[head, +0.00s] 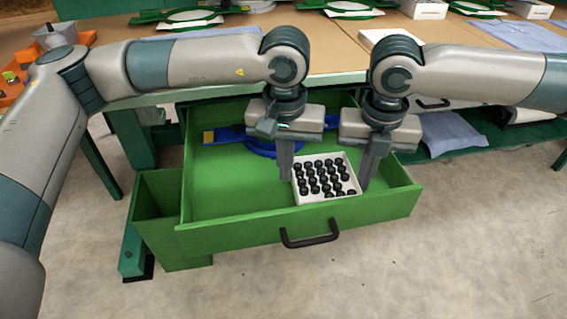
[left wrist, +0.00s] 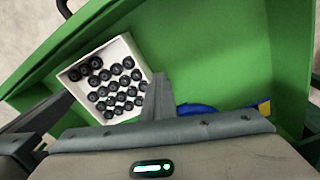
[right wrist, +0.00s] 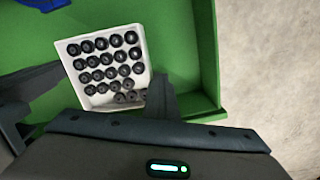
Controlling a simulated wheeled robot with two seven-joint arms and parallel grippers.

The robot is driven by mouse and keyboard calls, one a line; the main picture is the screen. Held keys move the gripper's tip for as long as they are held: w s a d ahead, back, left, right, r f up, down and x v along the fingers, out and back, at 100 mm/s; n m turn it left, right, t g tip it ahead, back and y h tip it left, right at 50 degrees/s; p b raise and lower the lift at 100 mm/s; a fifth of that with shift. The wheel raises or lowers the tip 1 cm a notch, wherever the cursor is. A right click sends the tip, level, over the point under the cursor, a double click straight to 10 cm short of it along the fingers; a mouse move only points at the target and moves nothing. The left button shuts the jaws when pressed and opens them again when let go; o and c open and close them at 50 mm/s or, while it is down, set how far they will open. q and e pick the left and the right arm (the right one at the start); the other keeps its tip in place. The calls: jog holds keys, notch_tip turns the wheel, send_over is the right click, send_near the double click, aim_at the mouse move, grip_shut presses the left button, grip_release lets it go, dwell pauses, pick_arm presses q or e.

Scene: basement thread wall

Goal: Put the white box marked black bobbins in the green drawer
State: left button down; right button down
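The open white box (head: 325,178) holds several rows of black bobbins and is inside the open green drawer (head: 240,188), near its front right. Any marking on the box is not visible. My left gripper (head: 286,180) is shut, its fingers together at the box's left side. My right gripper (head: 368,182) is shut, its fingers at the box's right side. The box also shows between the grippers in the left wrist view (left wrist: 68,79) and the right wrist view (right wrist: 146,60). I cannot tell whether the box touches the drawer floor.
A blue object (head: 260,149) with a yellow end lies at the back of the drawer. The drawer's left part is bare. The table edge (head: 220,91) is above the drawer, under my arms. A grey-blue cloth (head: 452,134) lies on the shelf to the right.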

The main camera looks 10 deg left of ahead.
pick_arm(q)
jog(key=shift+d+r, duration=0.1)
pick_arm(e)
jog(key=shift+r, duration=0.15)
pick_arm(q)
jog(key=shift+a, duration=0.7)
pick_arm(e)
jog(key=shift+d, duration=0.6)
pick_arm(q)
jog(key=c, duration=2.5)
grip_release()
pick_arm(e)
jog(key=c, duration=2.5)
grip_release()
pick_arm(q)
jog(key=o, duration=0.4)
pick_arm(e)
jog(key=o, duration=0.4)
